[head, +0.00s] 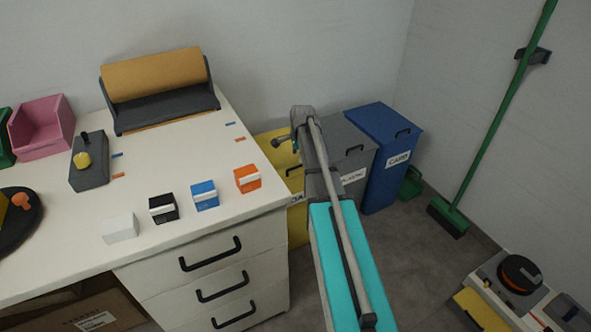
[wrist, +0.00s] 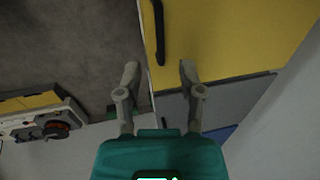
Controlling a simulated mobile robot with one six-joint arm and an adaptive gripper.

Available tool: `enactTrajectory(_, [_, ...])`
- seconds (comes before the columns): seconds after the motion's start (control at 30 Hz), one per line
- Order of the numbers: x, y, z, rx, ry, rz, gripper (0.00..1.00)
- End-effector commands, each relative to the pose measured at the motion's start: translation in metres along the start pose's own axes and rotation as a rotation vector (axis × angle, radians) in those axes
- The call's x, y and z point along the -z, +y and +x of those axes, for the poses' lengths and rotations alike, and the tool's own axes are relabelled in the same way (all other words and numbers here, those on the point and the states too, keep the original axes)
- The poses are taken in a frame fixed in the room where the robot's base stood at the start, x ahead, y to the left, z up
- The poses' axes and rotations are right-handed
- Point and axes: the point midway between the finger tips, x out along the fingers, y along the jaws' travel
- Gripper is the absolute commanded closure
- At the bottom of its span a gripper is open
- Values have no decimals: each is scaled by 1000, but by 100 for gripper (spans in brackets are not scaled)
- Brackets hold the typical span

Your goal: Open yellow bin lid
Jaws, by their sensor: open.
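The yellow bin (head: 297,228) stands just right of the drawer unit, partly hidden by the desk and my arm. Its yellow lid (wrist: 220,35) looks shut and fills the upper right of the wrist view. A black handle (wrist: 158,32) lies along the lid's edge, and it also shows in the head view (head: 294,171). My gripper (wrist: 159,68) is open and empty above the lid. In the wrist view the handle's near end appears between the fingertips in line; contact cannot be told. In the head view my arm hides much of the gripper.
A grey bin (head: 352,140) and a blue bin (head: 395,150) stand right of the yellow one. The white desk (head: 225,150) with small boxes is close on the left. A green broom (head: 500,110) leans at the right wall. Grey floor is free in front.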

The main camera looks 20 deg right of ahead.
Motion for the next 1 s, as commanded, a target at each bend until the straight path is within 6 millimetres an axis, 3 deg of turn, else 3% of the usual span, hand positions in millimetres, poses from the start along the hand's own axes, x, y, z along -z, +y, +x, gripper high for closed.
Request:
enactTrajectory(0.6, [-1,0,50,0,0,-2,50])
enactTrajectory(1.0, [-1,0,60,0,0,-2,50])
